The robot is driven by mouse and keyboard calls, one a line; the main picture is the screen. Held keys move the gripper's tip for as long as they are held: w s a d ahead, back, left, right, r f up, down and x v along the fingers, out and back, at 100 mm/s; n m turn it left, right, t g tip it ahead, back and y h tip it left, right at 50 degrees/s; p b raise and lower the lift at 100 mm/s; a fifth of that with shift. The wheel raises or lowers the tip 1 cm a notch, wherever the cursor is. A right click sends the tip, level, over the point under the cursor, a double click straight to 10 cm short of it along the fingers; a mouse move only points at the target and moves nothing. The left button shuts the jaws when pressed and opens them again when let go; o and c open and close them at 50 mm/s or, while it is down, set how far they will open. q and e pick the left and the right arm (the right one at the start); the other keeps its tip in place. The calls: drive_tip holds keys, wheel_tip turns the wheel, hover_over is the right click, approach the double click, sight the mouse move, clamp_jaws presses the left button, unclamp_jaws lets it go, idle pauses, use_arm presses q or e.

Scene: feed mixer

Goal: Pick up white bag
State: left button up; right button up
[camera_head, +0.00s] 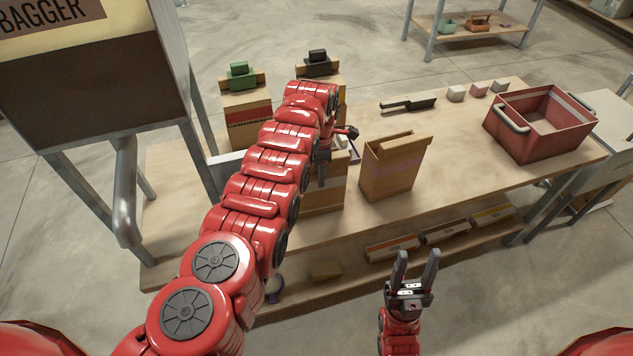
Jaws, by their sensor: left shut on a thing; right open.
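My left arm reaches across the table, and its gripper (338,150) is over a brown paper bag whose top is partly hidden by the arm. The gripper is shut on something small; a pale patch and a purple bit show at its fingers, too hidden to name. Small whitish blocks or pouches (456,93) stand at the back of the table, apart from both grippers. I cannot tell if one of these is the white bag. My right gripper (417,264) is open and empty in front of the table's near edge.
An open brown paper bag (388,173) stands right of my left gripper. Bags with a green top (240,76) and a black top (317,63) stand behind. A dark tool (408,104) and red crate (545,135) are on the table (460,150). The bagger machine (90,100) is left.

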use_arm(q)
clamp_jaws()
drive_tip(key=shift+r, duration=0.2)
wheel_tip(320, 180, up, 8)
drive_tip(key=b, duration=0.3)
drive_tip(key=shift+r, duration=0.1)
drive_tip(key=shift+r+b, duration=0.45)
drive_tip(key=shift+r, duration=0.25)
